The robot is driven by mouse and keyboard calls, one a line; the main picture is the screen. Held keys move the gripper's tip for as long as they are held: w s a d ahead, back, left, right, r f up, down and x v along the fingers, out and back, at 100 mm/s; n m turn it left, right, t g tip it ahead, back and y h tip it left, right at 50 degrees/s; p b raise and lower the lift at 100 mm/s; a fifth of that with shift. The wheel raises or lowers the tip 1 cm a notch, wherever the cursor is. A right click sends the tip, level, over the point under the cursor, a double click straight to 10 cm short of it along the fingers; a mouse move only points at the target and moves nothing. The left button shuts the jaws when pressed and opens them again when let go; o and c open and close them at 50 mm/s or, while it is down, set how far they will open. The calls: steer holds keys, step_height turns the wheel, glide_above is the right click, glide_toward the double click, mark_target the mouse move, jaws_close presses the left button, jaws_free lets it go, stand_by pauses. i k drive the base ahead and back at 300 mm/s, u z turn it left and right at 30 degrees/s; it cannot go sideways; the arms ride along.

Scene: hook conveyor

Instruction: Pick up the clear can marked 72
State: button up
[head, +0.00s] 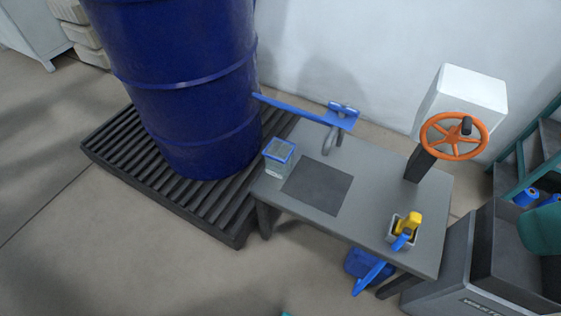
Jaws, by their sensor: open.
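A clear, box-like container with a blue rim (278,157) stands upright at the left end of the grey table (390,172), close to the table's edge. It is the only clear vessel I can make out, and no number is readable on it from here. A dark square mat (317,187) lies just to its right. My gripper is not in view.
A large blue drum (190,85) stands on a slatted dark pallet (165,185) left of the table. A blue lever device (340,117), an orange handwheel (454,136) and a small holder with yellow and blue items (404,232) are on the table. Open floor lies in front.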

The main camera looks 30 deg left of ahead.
mark_target(279, 154)
steer(key=k, duration=0.5)
steer(key=u, duration=1.7)
steer(key=i, duration=1.35)
steer(key=z, duration=1.1)
